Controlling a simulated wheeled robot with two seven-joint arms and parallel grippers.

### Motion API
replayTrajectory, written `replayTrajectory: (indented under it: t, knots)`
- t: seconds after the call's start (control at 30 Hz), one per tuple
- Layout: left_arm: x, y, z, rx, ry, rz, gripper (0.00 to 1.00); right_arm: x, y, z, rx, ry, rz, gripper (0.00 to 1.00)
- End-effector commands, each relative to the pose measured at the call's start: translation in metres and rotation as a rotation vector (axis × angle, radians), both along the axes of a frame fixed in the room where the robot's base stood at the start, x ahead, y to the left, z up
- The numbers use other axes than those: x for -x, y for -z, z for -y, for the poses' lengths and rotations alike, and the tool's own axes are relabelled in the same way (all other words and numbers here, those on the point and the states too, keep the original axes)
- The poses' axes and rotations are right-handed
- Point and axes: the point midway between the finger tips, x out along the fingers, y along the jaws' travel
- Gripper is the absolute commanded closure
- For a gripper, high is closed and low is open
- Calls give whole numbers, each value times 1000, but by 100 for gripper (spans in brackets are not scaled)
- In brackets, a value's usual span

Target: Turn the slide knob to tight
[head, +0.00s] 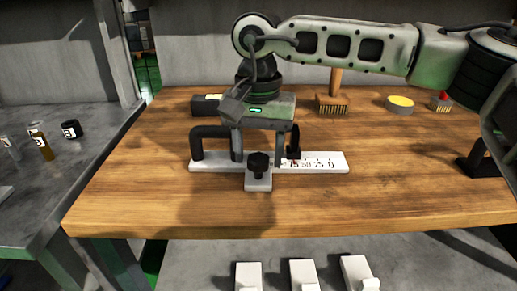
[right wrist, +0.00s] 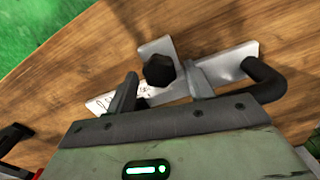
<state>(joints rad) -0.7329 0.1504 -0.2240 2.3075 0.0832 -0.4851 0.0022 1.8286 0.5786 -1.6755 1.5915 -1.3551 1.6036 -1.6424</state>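The slide knob (head: 258,163) is a black lobed knob on a pale block that straddles a white ruler-like bar (head: 337,162) lying on the wooden table. The bar carries printed numbers, 75, 50, 25 and 0, and a black bent handle (head: 208,134) at its left end. In the right wrist view the knob (right wrist: 159,70) shows between the two spread fingers. My right gripper (head: 266,153) is open, pointing down just behind the knob in the head view. I cannot tell whether a finger touches the knob or bar. My left gripper is not in view.
Behind stand a wooden-handled brush (head: 332,104), a yellow-topped round tin (head: 400,104) and a small red-topped item (head: 441,101). A black stand (head: 478,162) is at the right. Several white blocks lie below the table's front edge. The front of the wooden table (head: 200,210) is clear.

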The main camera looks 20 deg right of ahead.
Motion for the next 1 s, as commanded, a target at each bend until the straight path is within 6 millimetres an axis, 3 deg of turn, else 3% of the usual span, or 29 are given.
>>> replayTrajectory:
  t: [0.03, 0.13, 0.33, 0.7, 1.0]
  knots:
    - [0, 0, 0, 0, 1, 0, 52, 0, 0, 0, 0, 0, 0, 62]
    - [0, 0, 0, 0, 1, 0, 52, 0, 0, 0, 0, 0, 0, 87]
    - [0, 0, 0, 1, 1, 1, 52, 0, 0, 0, -1, 36, -3, 87]
    - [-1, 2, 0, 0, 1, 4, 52, 0, 0, 1, 0, 404, -1, 87]
    - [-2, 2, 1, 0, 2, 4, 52, 0, 0, 1, 1, 436, -1, 87]
